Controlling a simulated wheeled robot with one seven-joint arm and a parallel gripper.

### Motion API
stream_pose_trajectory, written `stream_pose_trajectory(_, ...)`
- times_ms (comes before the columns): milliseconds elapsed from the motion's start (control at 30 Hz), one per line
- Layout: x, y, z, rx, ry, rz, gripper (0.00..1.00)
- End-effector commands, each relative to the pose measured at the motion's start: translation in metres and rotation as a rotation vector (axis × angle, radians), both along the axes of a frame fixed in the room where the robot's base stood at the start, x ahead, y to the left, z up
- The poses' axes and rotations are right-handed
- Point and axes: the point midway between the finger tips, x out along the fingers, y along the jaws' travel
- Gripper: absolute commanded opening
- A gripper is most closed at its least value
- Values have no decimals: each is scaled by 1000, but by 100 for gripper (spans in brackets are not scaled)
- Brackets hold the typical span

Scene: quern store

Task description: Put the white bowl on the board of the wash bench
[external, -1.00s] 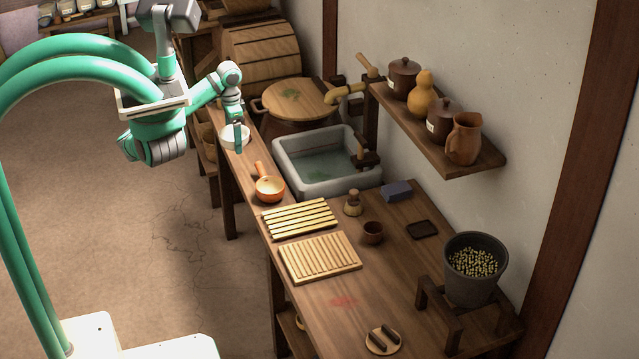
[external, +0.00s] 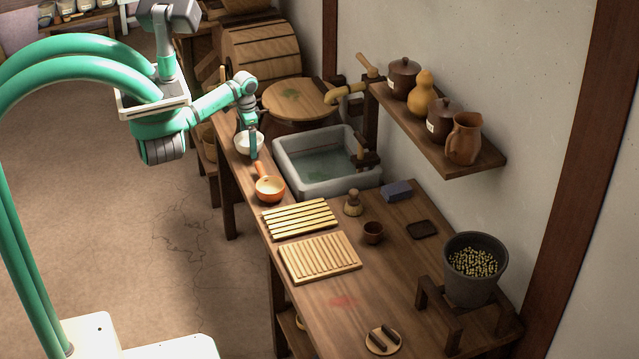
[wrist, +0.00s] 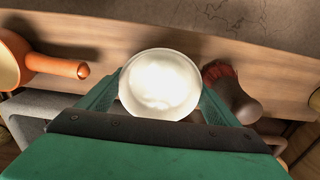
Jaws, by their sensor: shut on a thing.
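The white bowl (external: 243,147) is at the narrow far-left part of the wash bench (external: 340,283), left of the stone sink. My gripper (external: 254,152) is shut on it; in the wrist view the bowl (wrist: 160,84) sits upright between the two green fingers and looks empty. How far it is above the bench top I cannot tell. On the bench, nearer the camera, lie a grooved wooden board (external: 320,258) and, just behind it, a slatted wooden rack (external: 299,219). Both are bare.
An orange pan (external: 270,189) with a handle stands between the bowl and the slatted rack; it also shows in the wrist view (wrist: 12,62). The sink (external: 325,185) is to the right. A brush (external: 353,203) and a brown cup (external: 373,232) stand right of the boards.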

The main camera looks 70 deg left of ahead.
Motion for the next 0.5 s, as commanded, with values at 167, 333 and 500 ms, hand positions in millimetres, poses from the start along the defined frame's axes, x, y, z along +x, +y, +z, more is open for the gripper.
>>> stream_pose_trajectory(167, -1, 0, -18, 1, 0, 1, 52)
stream_pose_trajectory(333, -1, 0, -20, 1, -1, 1, 52)
stream_pose_trajectory(500, -1, 0, -21, 0, -1, 1, 52)
